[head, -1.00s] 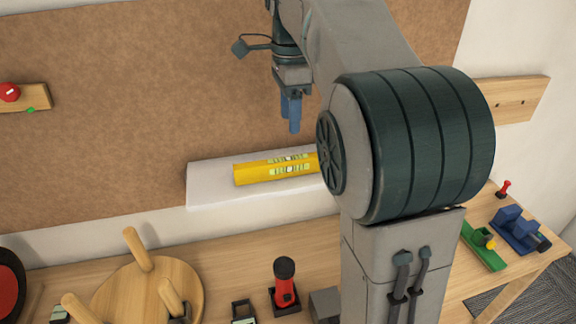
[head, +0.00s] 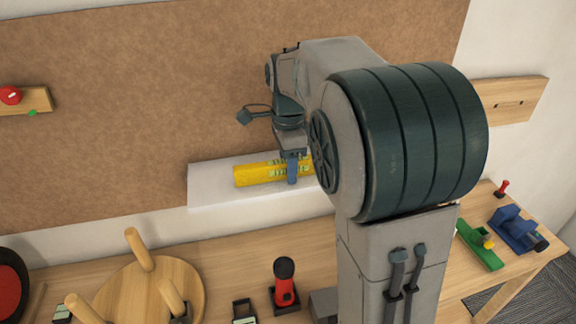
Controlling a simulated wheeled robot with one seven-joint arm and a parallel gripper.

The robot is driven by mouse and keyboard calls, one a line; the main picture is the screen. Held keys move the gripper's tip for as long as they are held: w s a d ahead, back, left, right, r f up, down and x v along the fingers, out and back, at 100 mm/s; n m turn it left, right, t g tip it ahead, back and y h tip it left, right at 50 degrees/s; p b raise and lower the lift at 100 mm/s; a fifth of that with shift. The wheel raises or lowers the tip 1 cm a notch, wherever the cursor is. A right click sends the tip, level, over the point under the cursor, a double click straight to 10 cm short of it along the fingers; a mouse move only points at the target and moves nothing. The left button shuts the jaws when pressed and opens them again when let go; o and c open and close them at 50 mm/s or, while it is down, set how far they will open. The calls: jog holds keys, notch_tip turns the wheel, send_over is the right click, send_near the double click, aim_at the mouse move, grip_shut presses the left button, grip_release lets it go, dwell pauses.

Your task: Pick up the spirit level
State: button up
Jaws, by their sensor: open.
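The yellow spirit level (head: 253,174) lies on a white ledge (head: 210,188) on the brown board, in the head view. Its right end is hidden behind my arm. My gripper (head: 291,178) points down at the middle of the level, with its blue fingers overlapping the level's vials in the picture. The gripper is open. One finger shows in front of the level; the other is mostly hidden, so I cannot tell whether the fingers touch it.
Below the ledge, a wooden workbench (head: 220,256) holds a round wooden stool (head: 190,270) with its legs up, a red and black torch (head: 285,285), a green tool (head: 480,245) and a blue vise (head: 515,230). The brown board (head: 130,110) rises behind the ledge.

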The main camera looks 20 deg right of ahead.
grip_shut()
jog(key=shift+r, duration=0.1)
